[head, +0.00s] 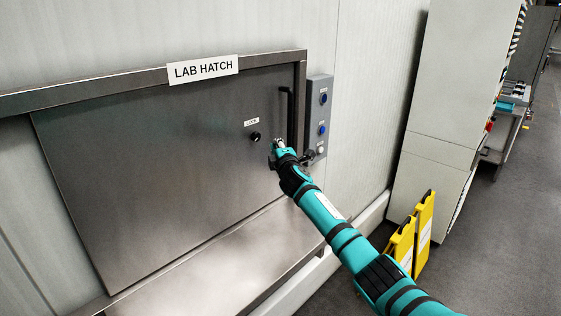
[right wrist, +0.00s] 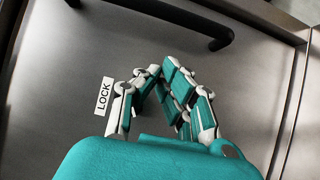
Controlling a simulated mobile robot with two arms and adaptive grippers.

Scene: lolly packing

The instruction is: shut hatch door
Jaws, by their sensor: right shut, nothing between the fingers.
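The hatch door (head: 150,165) is a grey metal panel. In the head view it sits within its frame under a "LAB HATCH" sign (head: 203,69) and looks closed or nearly so; I cannot tell whether it is fully flush. A black bar handle (head: 285,112) is on its right side, and it shows in the right wrist view (right wrist: 165,12). A black lock knob (head: 255,137) sits under a "LOCK" label (head: 251,122). My right gripper (head: 277,147) is shut and empty in front of the door, below the handle and right of the knob. My left gripper is out of view.
A grey control box (head: 319,110) with blue buttons is on the wall right of the hatch. A metal ledge (head: 215,265) juts out below the door. Yellow folded signs (head: 423,232) stand on the floor by a tall pale cabinet (head: 455,90). Floor at right is open.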

